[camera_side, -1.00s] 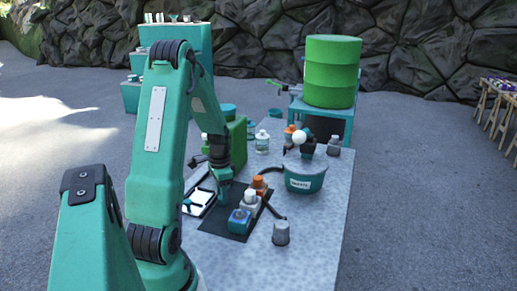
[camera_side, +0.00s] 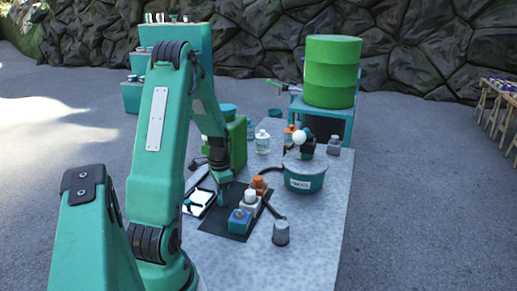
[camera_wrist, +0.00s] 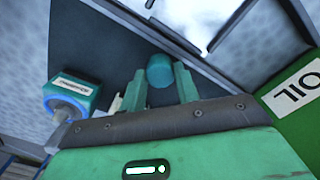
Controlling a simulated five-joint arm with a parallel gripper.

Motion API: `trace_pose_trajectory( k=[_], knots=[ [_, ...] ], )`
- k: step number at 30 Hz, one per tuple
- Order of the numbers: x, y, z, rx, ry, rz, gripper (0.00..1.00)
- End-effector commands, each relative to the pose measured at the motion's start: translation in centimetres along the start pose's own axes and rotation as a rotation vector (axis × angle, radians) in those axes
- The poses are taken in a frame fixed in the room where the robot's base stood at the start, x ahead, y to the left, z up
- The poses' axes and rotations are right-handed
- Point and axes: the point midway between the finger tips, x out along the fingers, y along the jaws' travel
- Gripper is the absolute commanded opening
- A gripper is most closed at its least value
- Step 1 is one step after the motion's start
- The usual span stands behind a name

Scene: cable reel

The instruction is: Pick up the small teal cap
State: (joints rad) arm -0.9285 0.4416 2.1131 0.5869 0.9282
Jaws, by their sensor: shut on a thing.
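The small teal cap (camera_wrist: 160,70) is a short rounded cylinder. In the wrist view it sits between the two fingers of my gripper (camera_wrist: 158,82), near their tips. The fingers are shut on it. In the side view my gripper (camera_side: 222,200) points down at the dark mat (camera_side: 222,227), left of the row of bottles. The cap cannot be made out there, and whether it still touches the mat cannot be told.
A blue-teal bottle (camera_side: 239,221), a white bottle (camera_side: 250,203) and an orange-capped bottle (camera_side: 259,186) stand close right of my gripper. A grey cup (camera_side: 281,233) and a teal bucket (camera_side: 304,175) are farther right. A white-topped tray (camera_side: 199,199) lies left.

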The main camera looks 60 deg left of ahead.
Motion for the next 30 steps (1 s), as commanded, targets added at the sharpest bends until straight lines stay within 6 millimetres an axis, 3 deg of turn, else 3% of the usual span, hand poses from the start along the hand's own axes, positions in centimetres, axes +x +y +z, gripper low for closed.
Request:
trace_pose_trajectory(
  k=[11, 18, 30],
  knots=[
    [-1.2, -0.1, 0.0, 0.000, 0.002, -0.002, 0.10],
    [-4.2, -0.1, -0.1, 0.000, 0.003, -0.004, 0.10],
    [-8.3, 6.6, -2.8, 0.006, 0.002, -0.002, 0.10]
  ],
)
